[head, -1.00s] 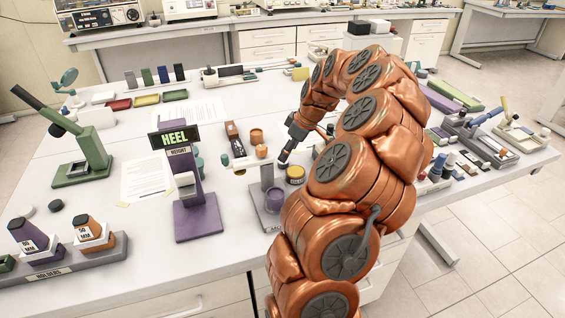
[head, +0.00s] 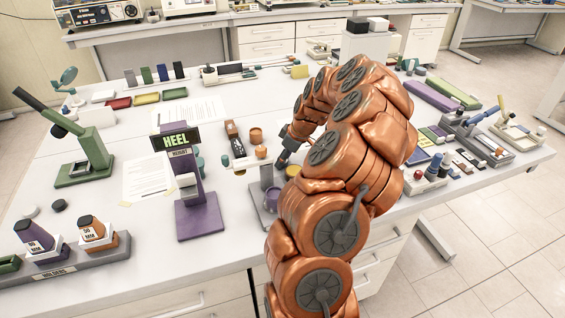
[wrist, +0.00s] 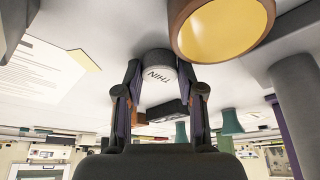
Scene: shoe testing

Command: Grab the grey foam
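I cannot tell for certain which thing is the grey foam. My gripper (head: 283,155) is low over the table, right of the purple HEEL stand (head: 198,215), partly hidden by my arm. In the wrist view, which looks upside down, its fingers (wrist: 159,80) are apart. A round pale-faced piece marked THIN (wrist: 158,75) shows between the fingertips, with no clear contact. A dark block (wrist: 167,112) shows farther off between the fingers.
An orange-brown cup with a yellow inside (wrist: 222,25) is close to the right finger. A green press (head: 85,150) stands at the left and holders (head: 65,262) at the front left. Several small tools crowd the right. Paper sheets (head: 150,178) lie left of my gripper.

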